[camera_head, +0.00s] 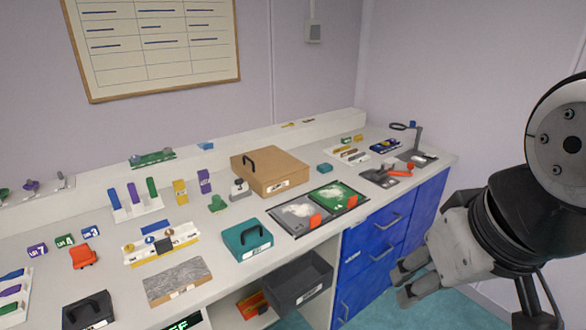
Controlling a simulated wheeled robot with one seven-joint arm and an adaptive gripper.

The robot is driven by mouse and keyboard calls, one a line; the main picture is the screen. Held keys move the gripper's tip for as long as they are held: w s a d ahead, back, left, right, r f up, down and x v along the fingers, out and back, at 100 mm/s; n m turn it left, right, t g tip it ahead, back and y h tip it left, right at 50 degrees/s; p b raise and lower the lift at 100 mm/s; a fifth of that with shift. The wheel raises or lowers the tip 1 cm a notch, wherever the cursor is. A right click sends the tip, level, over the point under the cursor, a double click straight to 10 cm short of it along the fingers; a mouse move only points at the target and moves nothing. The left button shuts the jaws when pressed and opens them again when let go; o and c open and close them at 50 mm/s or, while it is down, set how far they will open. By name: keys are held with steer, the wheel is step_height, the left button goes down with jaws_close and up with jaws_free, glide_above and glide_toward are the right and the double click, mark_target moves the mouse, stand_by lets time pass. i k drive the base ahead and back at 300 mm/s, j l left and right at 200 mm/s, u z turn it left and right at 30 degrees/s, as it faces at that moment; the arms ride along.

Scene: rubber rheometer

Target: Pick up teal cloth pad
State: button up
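A small teal block-like piece (325,168), which could be the cloth pad, lies on the white counter just right of the large tan box; it is too small to make out its texture. My gripper (404,284) is at the right, in front of the blue drawers and below the counter top. Its two fingers are apart, with nothing between them. It is well away from both teal things and touches neither.
The tan box (270,172) stands left of the small teal piece. Two trays, one grey (287,222) and one green (347,199), lie in front of it. A grey tool with an orange part (385,177) lies to its right. An open dark bin (300,283) is below the counter.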

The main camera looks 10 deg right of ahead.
mark_target(324, 167)
steer(key=i+l+u, duration=0.1)
steer(key=i+l, duration=0.25)
steer(key=i, duration=0.25)
steer(key=i+l, duration=0.4)
steer(key=i, duration=0.2)
steer(key=i+l+u, duration=0.15)
steer(key=i+l, duration=0.2)
steer(key=i, duration=0.25)
